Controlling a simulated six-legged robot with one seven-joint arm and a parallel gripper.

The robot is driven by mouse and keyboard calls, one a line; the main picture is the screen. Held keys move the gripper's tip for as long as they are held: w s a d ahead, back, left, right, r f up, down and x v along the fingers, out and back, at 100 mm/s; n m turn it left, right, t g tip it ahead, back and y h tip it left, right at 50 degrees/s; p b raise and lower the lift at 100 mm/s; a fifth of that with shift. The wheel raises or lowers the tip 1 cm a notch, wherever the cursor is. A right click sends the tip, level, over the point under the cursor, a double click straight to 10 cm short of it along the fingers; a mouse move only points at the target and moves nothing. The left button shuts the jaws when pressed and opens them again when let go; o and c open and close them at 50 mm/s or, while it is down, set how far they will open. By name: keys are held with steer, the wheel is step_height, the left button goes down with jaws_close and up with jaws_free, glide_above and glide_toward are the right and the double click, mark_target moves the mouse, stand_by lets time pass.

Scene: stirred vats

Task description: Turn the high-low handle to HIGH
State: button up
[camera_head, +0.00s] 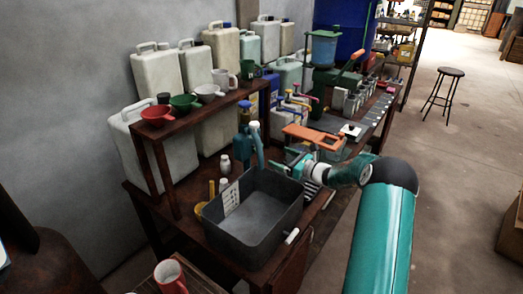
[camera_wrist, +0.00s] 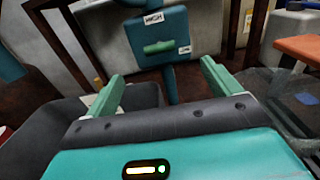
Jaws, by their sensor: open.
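The high-low handle (camera_wrist: 159,47) is a small green bar on the front of a teal box (camera_wrist: 144,30) in the wrist view. The bar lies nearly level, its right end slightly higher. A white label (camera_wrist: 153,18) above it seems to read HIGH; a smaller label (camera_wrist: 184,49) at its right is too small to read. My gripper (camera_wrist: 164,76) is open and empty, its two green fingers apart on either side below the box, not touching the handle. In the head view my gripper (camera_head: 291,160) is right of the teal unit (camera_head: 251,146), above the bench.
A dark grey bin (camera_head: 253,236) stands on the bench in front of the teal unit. An orange-topped item (camera_head: 312,136) is close behind my gripper. A wooden shelf (camera_head: 206,111) with funnels and mugs stands at the left. Open floor lies at the right.

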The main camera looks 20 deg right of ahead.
steer(key=x, duration=0.9)
steer(key=shift+a+r, duration=0.1)
steer(key=c, duration=1)
